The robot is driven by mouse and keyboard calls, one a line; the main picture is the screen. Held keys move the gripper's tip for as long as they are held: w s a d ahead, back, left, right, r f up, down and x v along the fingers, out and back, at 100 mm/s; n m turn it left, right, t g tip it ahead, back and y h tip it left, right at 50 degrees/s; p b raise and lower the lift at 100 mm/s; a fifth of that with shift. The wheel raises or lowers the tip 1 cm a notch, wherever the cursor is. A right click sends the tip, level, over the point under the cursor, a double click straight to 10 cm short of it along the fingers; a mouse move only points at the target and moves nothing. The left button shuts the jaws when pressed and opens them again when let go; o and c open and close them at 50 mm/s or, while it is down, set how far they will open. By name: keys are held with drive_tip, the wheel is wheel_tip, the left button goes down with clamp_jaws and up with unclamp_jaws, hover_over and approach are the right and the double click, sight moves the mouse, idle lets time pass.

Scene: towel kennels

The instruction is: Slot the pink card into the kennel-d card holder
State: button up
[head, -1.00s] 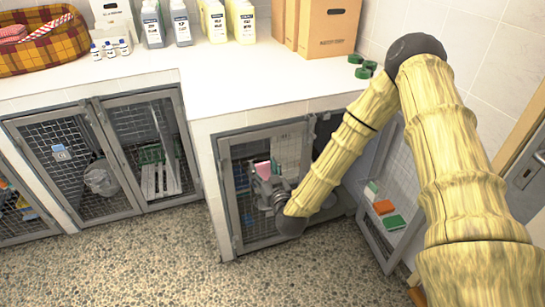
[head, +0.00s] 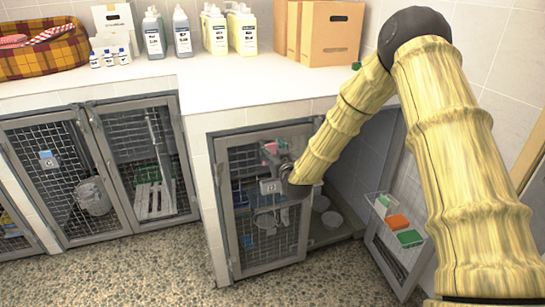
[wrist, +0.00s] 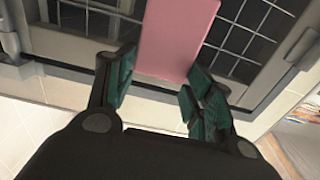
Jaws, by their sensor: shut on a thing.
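My gripper (head: 277,158) is shut on the pink card (head: 269,148), in front of the upper part of the right-hand kennel's mesh door. In the wrist view the pink card (wrist: 174,38) extends upward from between the dark green finger pads (wrist: 165,78), in front of the door's mesh and frame. A small grey card holder (head: 270,187) with a square mark hangs on this door, just below my gripper. Its letter is too small to read for sure. The card appears above the holder and apart from it. My wrist partly hides the card's surroundings.
The left kennel's door (head: 50,200) carries a similar grey holder (head: 47,160). A clear rack (head: 395,222) with green and orange cards hangs at the right on an open mesh door. The white counter (head: 220,88) above holds bottles, boxes and a plaid basket (head: 40,50).

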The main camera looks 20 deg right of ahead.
drive_tip(key=shift+w+d, duration=0.1)
drive_tip(key=shift+w, duration=0.05)
drive_tip(key=shift+f, duration=0.1)
wheel_tip(320, 180, down, 6)
drive_tip(key=b, duration=0.3)
idle(0.7)
drive_tip(key=shift+f+b, duration=1.9)
drive_tip(key=shift+f, duration=1)
idle(2.4)
drive_tip(key=o, duration=1)
drive_tip(key=shift+s, duration=0.2)
